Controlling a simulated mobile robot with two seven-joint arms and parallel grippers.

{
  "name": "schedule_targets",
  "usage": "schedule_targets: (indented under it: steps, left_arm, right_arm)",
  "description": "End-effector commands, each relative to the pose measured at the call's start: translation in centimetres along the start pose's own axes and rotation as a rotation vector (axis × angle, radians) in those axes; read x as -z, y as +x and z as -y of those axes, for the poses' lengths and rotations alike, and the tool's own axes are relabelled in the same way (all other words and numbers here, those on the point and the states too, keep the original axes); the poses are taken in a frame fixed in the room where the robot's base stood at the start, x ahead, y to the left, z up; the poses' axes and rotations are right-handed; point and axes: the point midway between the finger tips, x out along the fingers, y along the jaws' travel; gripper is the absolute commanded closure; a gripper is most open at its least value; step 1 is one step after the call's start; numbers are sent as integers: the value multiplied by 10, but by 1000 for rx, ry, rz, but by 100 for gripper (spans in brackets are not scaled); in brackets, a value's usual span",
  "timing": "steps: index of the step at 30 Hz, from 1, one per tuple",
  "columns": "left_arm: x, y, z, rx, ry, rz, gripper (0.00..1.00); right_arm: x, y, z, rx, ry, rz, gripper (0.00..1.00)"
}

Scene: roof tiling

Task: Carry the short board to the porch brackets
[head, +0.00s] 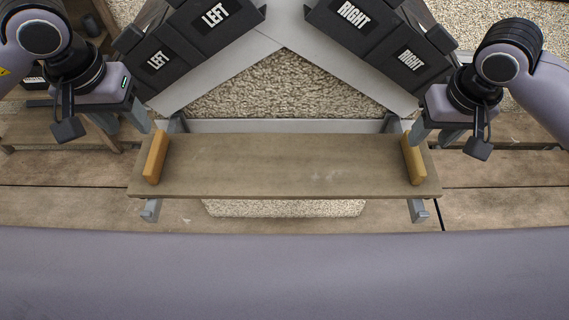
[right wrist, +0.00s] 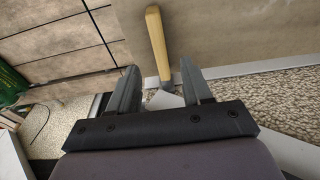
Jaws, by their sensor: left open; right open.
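The short board (head: 285,165) is a flat grey-brown plank with a yellow wooden handle near each end, the left handle (head: 155,157) and the right handle (head: 413,158). It lies level across the two grey porch brackets, whose front ends show below it: left bracket (head: 150,210) and right bracket (head: 418,210). My left gripper (head: 124,121) is open and empty, above and left of the left handle. My right gripper (head: 434,134) is open and empty, just behind and right of the right handle. In the right wrist view the handle (right wrist: 157,45) shows between the finger lines, apart from them.
Dark tile stacks marked LEFT (head: 190,42) and RIGHT (head: 375,40) lie on the roof slopes behind the board. A pebbled wall (head: 285,85) fills the gable. Wooden decking (head: 60,205) lies below. A wooden bench (head: 60,130) stands at left.

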Motion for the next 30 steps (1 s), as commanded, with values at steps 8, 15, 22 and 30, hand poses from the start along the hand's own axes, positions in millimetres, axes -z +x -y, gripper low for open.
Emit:
schedule_targets:
  steps: [8,15,22,30]
  left_arm:
    - [0,0,0,0,0,0,51]
    - [0,0,0,0,0,0,51]
    - [0,0,0,0,0,0,51]
    - [0,0,0,0,0,0,51]
  right_arm:
    - [0,-40,1,2,-1,-2,51]
    - [0,-44,0,0,-1,0,51]
    - [0,-44,0,1,0,0,51]
    - [0,-44,0,1,0,1,51]
